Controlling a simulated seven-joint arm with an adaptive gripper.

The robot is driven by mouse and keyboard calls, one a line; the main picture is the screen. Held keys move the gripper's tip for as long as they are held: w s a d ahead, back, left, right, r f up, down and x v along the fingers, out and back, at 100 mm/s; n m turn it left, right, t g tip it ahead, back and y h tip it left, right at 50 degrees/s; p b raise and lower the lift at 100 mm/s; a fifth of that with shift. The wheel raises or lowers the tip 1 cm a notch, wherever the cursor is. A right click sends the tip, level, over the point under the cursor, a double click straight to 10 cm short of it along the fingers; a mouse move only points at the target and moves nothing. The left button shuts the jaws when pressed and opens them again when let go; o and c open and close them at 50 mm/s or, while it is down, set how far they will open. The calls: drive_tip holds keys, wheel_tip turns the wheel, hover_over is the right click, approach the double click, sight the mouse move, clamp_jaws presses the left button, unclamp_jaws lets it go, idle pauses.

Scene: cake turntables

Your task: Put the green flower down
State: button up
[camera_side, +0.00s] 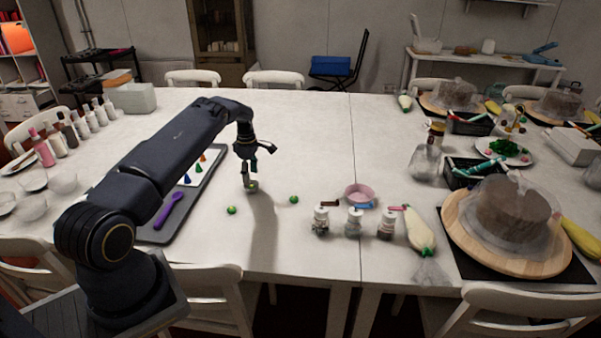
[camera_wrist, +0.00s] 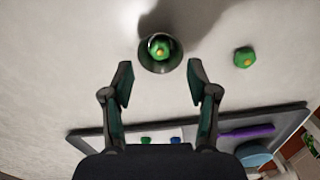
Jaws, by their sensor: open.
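My gripper (camera_side: 257,157) is open above the white table, and its two fingers stand apart with nothing between them in the wrist view (camera_wrist: 160,72). A green flower with a yellow centre (camera_wrist: 162,47) sits in or on a small round grey holder (camera_wrist: 157,68), just beyond the fingertips. In the side view this flower (camera_side: 252,187) is low under my gripper, partly hidden. A second green flower (camera_wrist: 243,58) lies on the table to the right in the wrist view. The side view shows loose green flowers at the left (camera_side: 231,210) and right (camera_side: 294,199).
Several small jars (camera_side: 354,222), a pink bowl (camera_side: 357,194) and a cake turntable (camera_side: 463,235) stand to the right.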

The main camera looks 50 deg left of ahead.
sight(252, 186)
wheel_tip(252, 186, up, 5)
drive_tip(key=shift+r, duration=0.1)
